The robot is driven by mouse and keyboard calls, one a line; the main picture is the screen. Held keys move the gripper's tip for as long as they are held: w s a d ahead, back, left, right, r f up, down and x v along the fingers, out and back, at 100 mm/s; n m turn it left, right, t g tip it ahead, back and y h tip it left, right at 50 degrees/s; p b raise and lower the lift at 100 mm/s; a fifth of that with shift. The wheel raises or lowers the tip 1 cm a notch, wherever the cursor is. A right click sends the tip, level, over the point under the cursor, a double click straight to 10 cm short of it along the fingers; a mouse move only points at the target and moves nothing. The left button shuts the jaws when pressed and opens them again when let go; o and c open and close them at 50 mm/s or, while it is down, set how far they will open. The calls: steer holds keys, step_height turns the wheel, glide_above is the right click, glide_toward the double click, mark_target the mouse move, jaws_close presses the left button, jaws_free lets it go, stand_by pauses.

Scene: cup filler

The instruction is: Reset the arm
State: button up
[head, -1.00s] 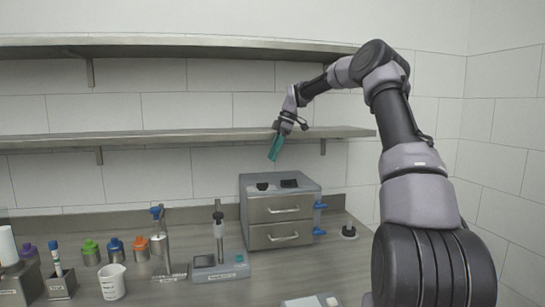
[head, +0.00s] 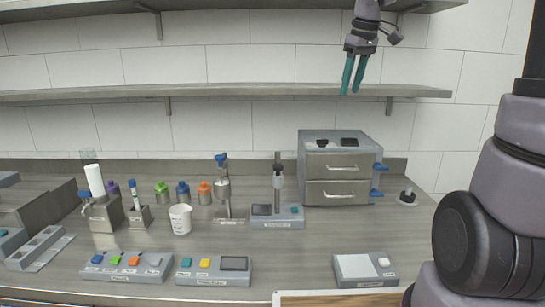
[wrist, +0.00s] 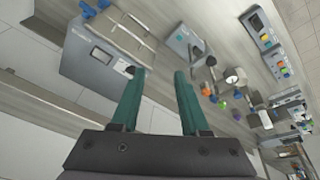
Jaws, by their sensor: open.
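My gripper (head: 350,92) hangs at the top right of the head view, its two teal fingers pointing down in front of the lower shelf. In the wrist view my gripper (wrist: 158,75) shows its fingers apart with nothing between them. It is well above the bench and touches nothing that I can see. My arm rises at the right edge of the head view, and part of it is out of the picture.
A grey two-drawer cabinet (head: 340,168) stands at the back right below my gripper. Two wall shelves (head: 230,94) run behind. A white cup (head: 180,219), colored bottles (head: 204,193) and button panels (head: 127,266) stand on the bench (head: 330,232).

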steer(key=s+d+f+m+t, duration=0.1)
steer(key=s+d+m+t, duration=0.1)
steer(key=s+m, duration=0.3)
steer(key=s+d+m+t+y, duration=0.1)
steer(key=s+m, duration=0.5)
steer(key=s, duration=0.8)
steer(key=shift+s+d+f+t, duration=0.2)
steer(key=shift+d+f+t, duration=0.2)
steer(key=shift+d+t, duration=0.15)
